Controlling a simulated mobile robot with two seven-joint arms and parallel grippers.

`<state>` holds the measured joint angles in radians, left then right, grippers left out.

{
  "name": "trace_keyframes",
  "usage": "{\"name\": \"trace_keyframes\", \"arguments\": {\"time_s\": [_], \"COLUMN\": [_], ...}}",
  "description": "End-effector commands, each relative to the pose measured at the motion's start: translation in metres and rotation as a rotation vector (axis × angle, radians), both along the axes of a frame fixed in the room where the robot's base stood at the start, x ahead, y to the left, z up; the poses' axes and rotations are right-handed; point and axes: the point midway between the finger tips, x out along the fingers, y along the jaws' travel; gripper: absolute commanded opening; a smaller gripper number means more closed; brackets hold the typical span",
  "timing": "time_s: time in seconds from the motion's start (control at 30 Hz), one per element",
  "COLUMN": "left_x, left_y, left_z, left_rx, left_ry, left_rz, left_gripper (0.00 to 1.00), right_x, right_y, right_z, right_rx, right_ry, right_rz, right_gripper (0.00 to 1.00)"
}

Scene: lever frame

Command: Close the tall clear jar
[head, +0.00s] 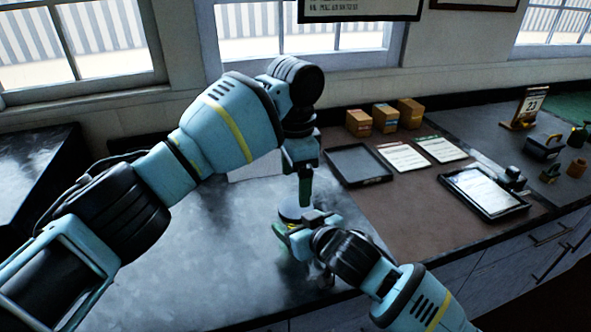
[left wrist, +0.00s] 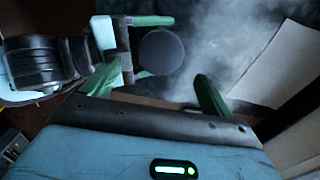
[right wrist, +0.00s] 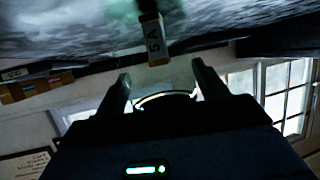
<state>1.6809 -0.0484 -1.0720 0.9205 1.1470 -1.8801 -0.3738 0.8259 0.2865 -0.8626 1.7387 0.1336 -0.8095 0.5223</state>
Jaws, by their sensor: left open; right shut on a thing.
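The tall clear jar is mostly hidden by my grippers. A round grey disc (head: 291,213), its lid or top, shows in the head view above the counter. It also shows as a dark disc in the left wrist view (left wrist: 161,52). My right gripper (head: 294,229) is shut on the jar from the front right; its green fingers lie on either side of the disc in the left wrist view. A curved clear edge (right wrist: 165,97) shows between its fingers in the right wrist view. My left gripper (head: 305,188) points down, open, just above the disc. I cannot tell whether the lid is seated.
The dark counter (head: 200,270) is clear to the left.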

Motion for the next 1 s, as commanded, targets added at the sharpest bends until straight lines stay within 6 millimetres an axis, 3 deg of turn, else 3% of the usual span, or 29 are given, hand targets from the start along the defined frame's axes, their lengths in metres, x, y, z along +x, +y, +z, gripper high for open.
{"name": "trace_keyframes", "arguments": {"time_s": [1.0], "left_x": [0.001], "left_y": [-0.001], "left_z": [0.013], "left_rx": [0.001], "left_ry": [0.001], "left_rz": [1.674], "left_gripper": [0.85], "right_x": [0.0], "right_y": [0.0], "right_z": [0.0], "right_rx": [-0.002], "right_ry": [0.0], "right_rz": [-0.001], "right_gripper": [0.08]}}
